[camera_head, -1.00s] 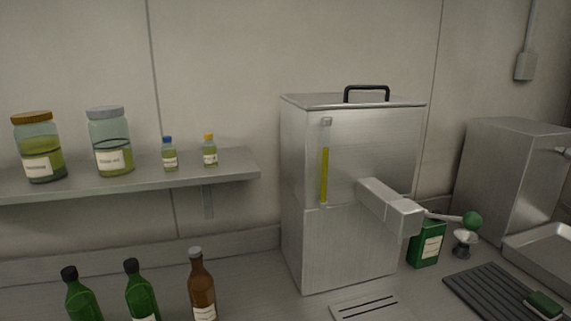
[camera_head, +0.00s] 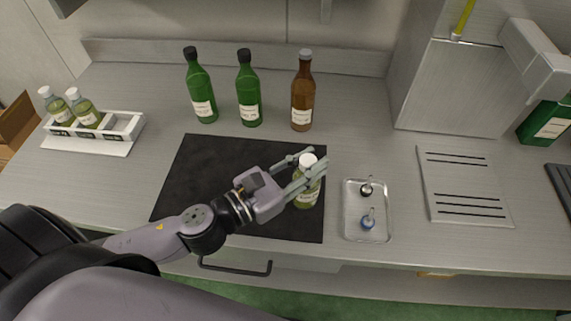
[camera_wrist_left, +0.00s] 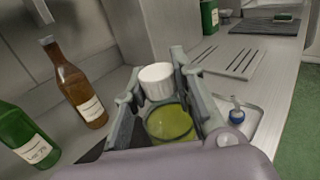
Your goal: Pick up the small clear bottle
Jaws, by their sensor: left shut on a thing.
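The small clear bottle (camera_head: 307,196) stands upright on the right part of a black mat (camera_head: 205,168). It has a white cap, a pale label and yellow-green liquid. My left gripper (camera_head: 309,172) reaches in from the left and is shut on the bottle, with a finger on either side. In the left wrist view the bottle's white cap (camera_wrist_left: 156,82) and its liquid show between the two fingers (camera_wrist_left: 160,104). The bottle's far side is partly hidden by the fingers. My right gripper is not in view.
A metal tray (camera_head: 350,232) with two small stoppers lies just right of the mat. Two green bottles (camera_head: 201,92) and a brown bottle (camera_head: 302,95) stand behind it. A white rack (camera_head: 130,125) holds two similar bottles at left. A slotted plate (camera_head: 465,185) lies at right.

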